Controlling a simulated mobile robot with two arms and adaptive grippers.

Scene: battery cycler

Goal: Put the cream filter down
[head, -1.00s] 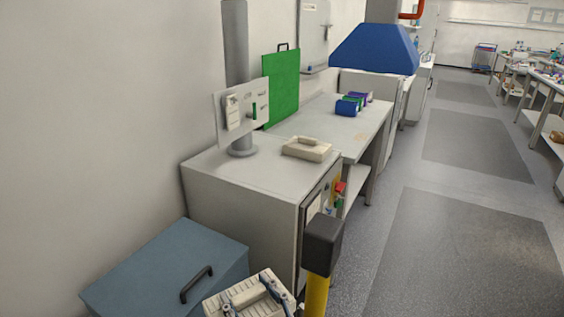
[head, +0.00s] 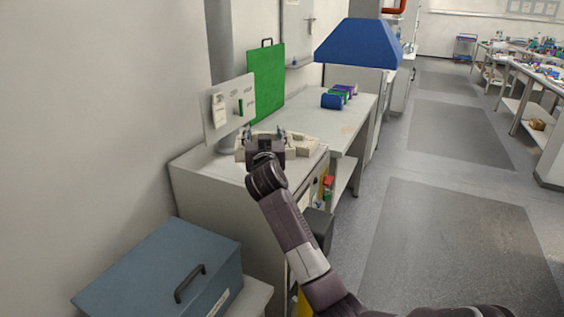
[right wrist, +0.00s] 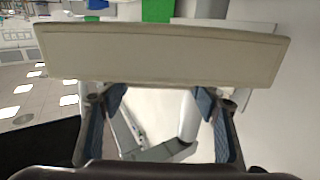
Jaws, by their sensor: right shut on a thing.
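The cream filter is a pale slab with a broad flat face across the top of the right wrist view (right wrist: 160,52). In the head view it shows beside my right gripper (head: 265,143), mostly at its left (head: 241,150). That gripper is shut on it, and the fingers reach its lower edge in the wrist view (right wrist: 160,95). It is over the top of the grey cabinet (head: 200,165); I cannot tell whether it touches. A similar cream block (head: 305,146) is close behind on the right, partly hidden. My left gripper is out of view.
A panel on a post (head: 230,108) rises at the cabinet's back left. A green board (head: 266,85) stands behind. Blue, green and purple items (head: 334,101) lie on the bench (head: 355,112) beyond. A blue-grey box with a black handle (head: 150,270) is at lower left.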

